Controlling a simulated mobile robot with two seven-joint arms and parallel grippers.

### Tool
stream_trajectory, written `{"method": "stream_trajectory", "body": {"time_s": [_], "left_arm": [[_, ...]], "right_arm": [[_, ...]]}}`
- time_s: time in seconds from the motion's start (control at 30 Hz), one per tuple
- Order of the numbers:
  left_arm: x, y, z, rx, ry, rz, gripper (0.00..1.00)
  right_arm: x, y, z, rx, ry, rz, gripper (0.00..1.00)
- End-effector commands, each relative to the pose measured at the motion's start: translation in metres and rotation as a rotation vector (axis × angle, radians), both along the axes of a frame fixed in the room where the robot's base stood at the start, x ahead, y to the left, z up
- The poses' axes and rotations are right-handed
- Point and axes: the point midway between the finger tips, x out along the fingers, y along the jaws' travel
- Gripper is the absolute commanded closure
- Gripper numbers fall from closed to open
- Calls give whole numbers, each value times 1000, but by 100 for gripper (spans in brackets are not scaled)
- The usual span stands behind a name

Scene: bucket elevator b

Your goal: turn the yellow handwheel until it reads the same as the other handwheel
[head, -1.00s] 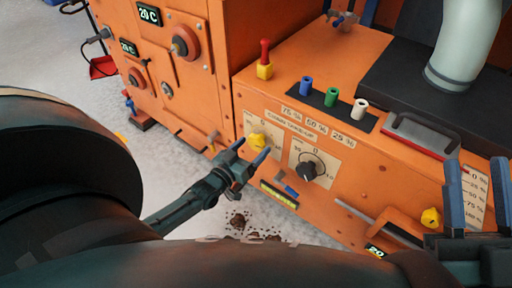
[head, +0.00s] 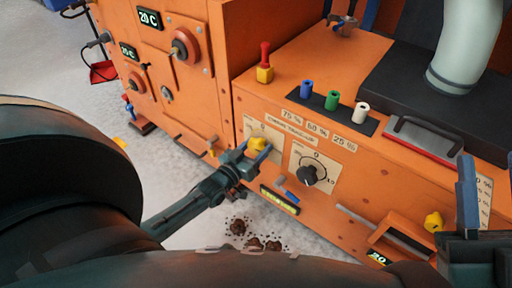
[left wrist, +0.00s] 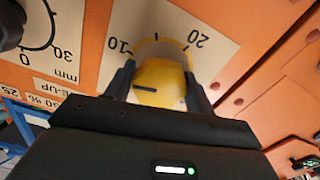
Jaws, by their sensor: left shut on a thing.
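The yellow handwheel (head: 257,144) is on a pale dial plate on the orange front panel; it also shows in the left wrist view (left wrist: 160,78). My left gripper (head: 254,151) is shut on it, one finger on each side. In the left wrist view, a dark line marks the wheel, and 10 and 20 show on its plate; the exact reading is unclear. The other handwheel (head: 308,175) is black, on a similar plate to the right, partly cut off in the left wrist view (left wrist: 8,25). Its reading is unclear. My right gripper (head: 488,200) is open and empty at the lower right.
A blue-handled lever (head: 288,196) and a lit yellow-green display (head: 279,201) sit below the dials. Another yellow knob (head: 433,222) is at the right. Blue (head: 306,89), green and white cylinders stand on the ledge above. Dark clumps lie on the floor below.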

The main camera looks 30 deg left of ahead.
Motion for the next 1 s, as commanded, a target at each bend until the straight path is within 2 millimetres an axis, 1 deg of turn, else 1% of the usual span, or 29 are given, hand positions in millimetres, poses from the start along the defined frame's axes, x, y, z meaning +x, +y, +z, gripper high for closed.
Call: {"method": "stream_trajectory", "body": {"time_s": [0.03,0.1,0.33,0.47,0.67,1.0], "left_arm": [[0,0,0,0,0,0,65],[0,0,0,0,0,0,69],[0,0,1,23,-2,0,69],[0,0,1,72,-6,0,69],[0,1,2,209,-15,1,69],[0,1,1,526,-39,-1,69]], "right_arm": [[0,0,0,0,0,0,64],[0,0,0,0,0,0,64],[1,0,2,0,6,0,64],[1,0,0,1,33,1,64],[3,1,-10,9,121,-1,64],[1,3,-33,28,298,-4,64]]}}
